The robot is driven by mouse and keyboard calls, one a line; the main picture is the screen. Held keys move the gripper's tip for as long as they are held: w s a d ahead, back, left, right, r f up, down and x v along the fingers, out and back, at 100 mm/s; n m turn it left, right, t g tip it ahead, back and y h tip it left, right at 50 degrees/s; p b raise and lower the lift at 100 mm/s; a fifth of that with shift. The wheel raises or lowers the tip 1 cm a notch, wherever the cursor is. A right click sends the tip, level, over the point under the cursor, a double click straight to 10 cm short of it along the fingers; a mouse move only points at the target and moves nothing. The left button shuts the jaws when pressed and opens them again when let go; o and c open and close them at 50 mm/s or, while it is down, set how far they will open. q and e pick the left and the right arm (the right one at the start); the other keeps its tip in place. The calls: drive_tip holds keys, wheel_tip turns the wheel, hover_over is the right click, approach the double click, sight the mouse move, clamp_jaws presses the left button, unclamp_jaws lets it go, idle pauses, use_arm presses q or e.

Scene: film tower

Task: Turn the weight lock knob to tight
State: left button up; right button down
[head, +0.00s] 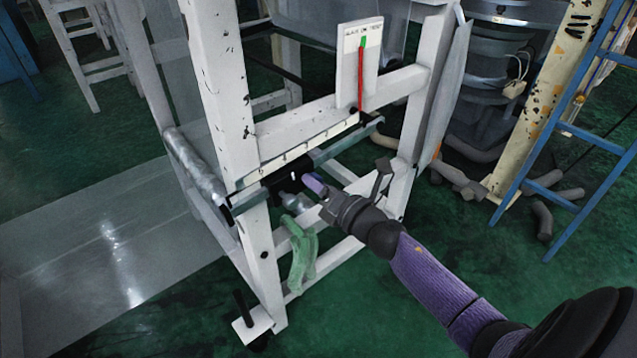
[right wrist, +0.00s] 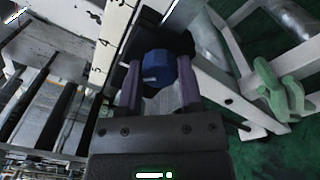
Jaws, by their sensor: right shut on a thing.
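The weight lock knob (right wrist: 158,66) is blue with a small pale mark on its face, and it sits between the purple fingers of my right gripper (right wrist: 159,84) in the right wrist view. The fingers are shut on it. Behind the knob is a dark block, likely the weight. In the head view my right gripper (head: 314,184) reaches in from the lower right to the dark block (head: 284,180), under the white beam with a scale. The knob is hidden there by the gripper. My left gripper is not in view.
A white frame (head: 222,90) stands around the bar, with a red pointer (head: 361,75) on a white panel above. A blue ladder (head: 565,125) stands at the right.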

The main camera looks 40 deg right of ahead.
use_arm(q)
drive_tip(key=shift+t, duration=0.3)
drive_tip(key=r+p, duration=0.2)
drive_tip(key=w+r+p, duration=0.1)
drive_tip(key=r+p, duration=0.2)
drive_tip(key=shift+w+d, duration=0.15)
use_arm(e)
drive_tip(key=m, duration=1.6)
drive_tip(key=shift+m+t+h, duration=0.3)
drive_tip(key=shift+m, duration=0.1)
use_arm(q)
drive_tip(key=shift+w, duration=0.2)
use_arm(e)
drive_tip(key=shift+c, duration=1.2)
unclamp_jaws()
